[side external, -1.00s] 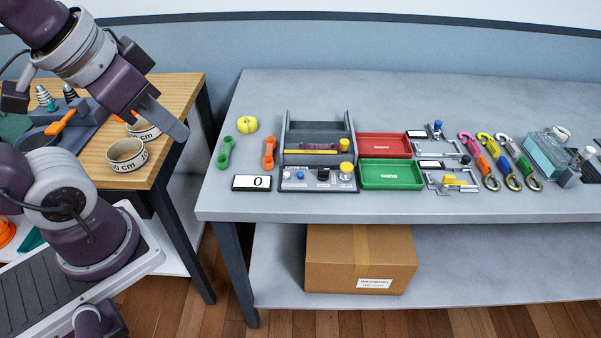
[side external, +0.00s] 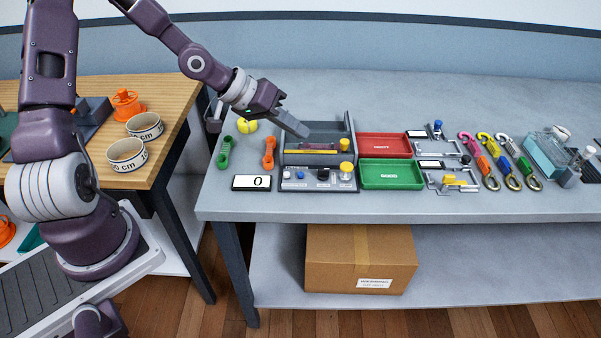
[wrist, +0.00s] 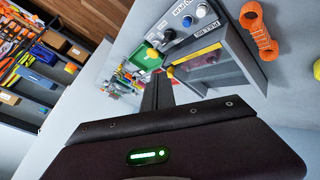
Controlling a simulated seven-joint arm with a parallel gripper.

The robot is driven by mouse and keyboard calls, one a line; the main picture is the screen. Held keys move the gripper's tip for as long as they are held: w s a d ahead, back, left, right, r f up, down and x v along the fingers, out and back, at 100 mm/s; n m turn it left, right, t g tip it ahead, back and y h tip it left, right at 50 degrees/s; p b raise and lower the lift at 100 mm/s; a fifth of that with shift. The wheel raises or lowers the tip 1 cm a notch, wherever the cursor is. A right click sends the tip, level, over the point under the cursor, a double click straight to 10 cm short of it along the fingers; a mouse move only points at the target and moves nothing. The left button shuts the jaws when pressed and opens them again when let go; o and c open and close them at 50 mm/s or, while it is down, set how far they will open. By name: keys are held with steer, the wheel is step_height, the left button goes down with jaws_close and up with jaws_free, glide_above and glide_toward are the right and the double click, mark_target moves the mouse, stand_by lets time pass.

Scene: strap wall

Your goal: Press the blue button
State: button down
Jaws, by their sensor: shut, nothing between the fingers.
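The blue button (side external: 300,175) is a small blue cap on the grey control panel (side external: 316,187) at the front of the grey box (side external: 331,130). In the wrist view, a small bluish button (wrist: 201,10) shows near the top edge, on the panel's labelled face. My gripper (side external: 304,132) is shut and empty. Its fingers point down and right over the box, behind and above the panel, apart from the button. In the wrist view my closed fingers (wrist: 158,88) show dark above the grey bench.
The panel also bears a dark knob (side external: 323,174) and a yellow knob (side external: 346,170). A counter reading 0 (side external: 252,183) stands left of it. Red (side external: 383,136) and green (side external: 372,181) trays lie to the right. Orange (side external: 268,152) and green (side external: 224,152) pieces lie left of the box.

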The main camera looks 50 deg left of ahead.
mark_target(301, 175)
steer(key=shift+f, duration=4.5)
steer(key=shift+f, duration=0.1)
steer(key=shift+f, duration=0.3)
steer(key=shift+f, duration=0.4)
steer(key=shift+r, duration=0.85)
